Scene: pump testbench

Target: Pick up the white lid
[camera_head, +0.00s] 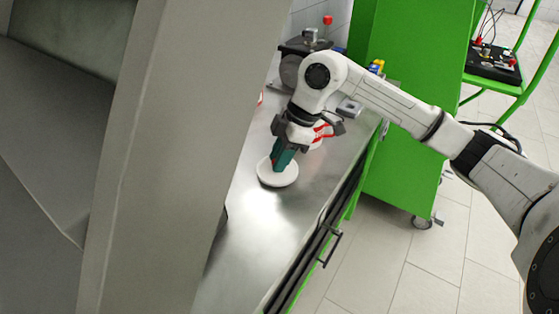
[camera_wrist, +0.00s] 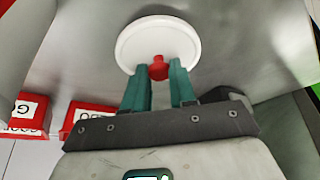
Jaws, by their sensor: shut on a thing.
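The white lid (camera_head: 277,176) is a round, shallow disc at the metal worktop in the head view. It also shows at the top of the wrist view (camera_wrist: 157,40), with a red knob (camera_wrist: 158,68) at its near side. My gripper (camera_head: 281,160) points down at the lid. In the wrist view my gripper's green fingers (camera_wrist: 159,80) are on either side of the red knob and shut on it. I cannot tell whether the lid rests on the worktop or is slightly raised.
The metal worktop (camera_head: 245,230) is clear in front of the lid. A red and white container (camera_head: 322,134) stands just behind my gripper. A pump-like device (camera_head: 296,60) is at the back. A large grey pillar (camera_head: 165,150) blocks the left, and a green cabinet (camera_head: 415,80) stands behind right.

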